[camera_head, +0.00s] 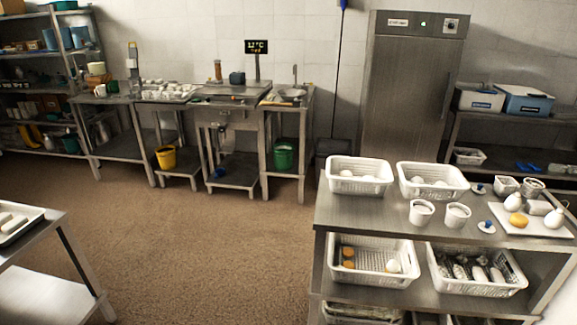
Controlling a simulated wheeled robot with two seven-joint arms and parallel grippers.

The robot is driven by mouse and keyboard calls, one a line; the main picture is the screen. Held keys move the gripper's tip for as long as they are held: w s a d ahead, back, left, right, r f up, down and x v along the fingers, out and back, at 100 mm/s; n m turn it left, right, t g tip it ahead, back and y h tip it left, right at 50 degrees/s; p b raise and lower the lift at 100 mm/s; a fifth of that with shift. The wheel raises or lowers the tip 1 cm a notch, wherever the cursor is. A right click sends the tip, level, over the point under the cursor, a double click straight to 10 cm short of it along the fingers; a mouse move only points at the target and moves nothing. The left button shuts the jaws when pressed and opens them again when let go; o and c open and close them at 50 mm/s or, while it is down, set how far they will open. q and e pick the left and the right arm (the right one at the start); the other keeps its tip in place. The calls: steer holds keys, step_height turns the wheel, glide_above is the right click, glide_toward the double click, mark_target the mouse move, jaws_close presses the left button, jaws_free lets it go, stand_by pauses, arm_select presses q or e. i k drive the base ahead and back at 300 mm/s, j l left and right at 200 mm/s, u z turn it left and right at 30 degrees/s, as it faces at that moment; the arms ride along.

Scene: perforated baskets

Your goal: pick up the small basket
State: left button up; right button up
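Two white perforated baskets stand side by side on the top of a steel table at the right: a left one (358,186) and a right one (434,193), each with pale rounded items inside. Two more white baskets sit on the shelf below, one (372,279) with orange and white items and one (478,289) with packed silvery items. Two much smaller containers (507,186) (533,187) stand at the back of the tabletop; whether they are perforated is hard to tell. Neither of my grippers is in view.
White cups (421,212) and a white board (530,219) with rounded items share the steel table (385,220). Another steel table (38,239) with a tray is at the left. The brown floor (205,235) between them is open. A steel cabinet (412,90) stands behind.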

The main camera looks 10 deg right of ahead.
mark_target(383, 176)
steer(key=i+j+u, duration=0.15)
steer(key=i, duration=0.25)
steer(key=i+j+u, duration=0.1)
steer(key=i, duration=0.3)
steer(key=i+j+u, duration=0.15)
steer(key=i, duration=0.25)
steer(key=i+z, duration=0.2)
steer(key=z, duration=0.2)
steer(key=i+j+z, duration=0.15)
steer(key=z, duration=0.25)
steer(key=i+j+z, duration=0.15)
steer(key=z, duration=0.25)
steer(key=i+z, duration=0.15)
steer(key=z, duration=0.3)
steer(key=i+j+z, duration=0.1)
steer(key=z, duration=0.4)
steer(key=i+j+z, duration=0.15)
steer(key=z, duration=0.3)
steer(key=j+z, duration=0.15)
steer(key=z, duration=0.3)
steer(key=i+j+z, duration=0.15)
steer(key=z, duration=0.3)
steer(key=j+z, duration=0.3)
steer(key=z, duration=0.2)
steer(key=j+z, duration=0.75)
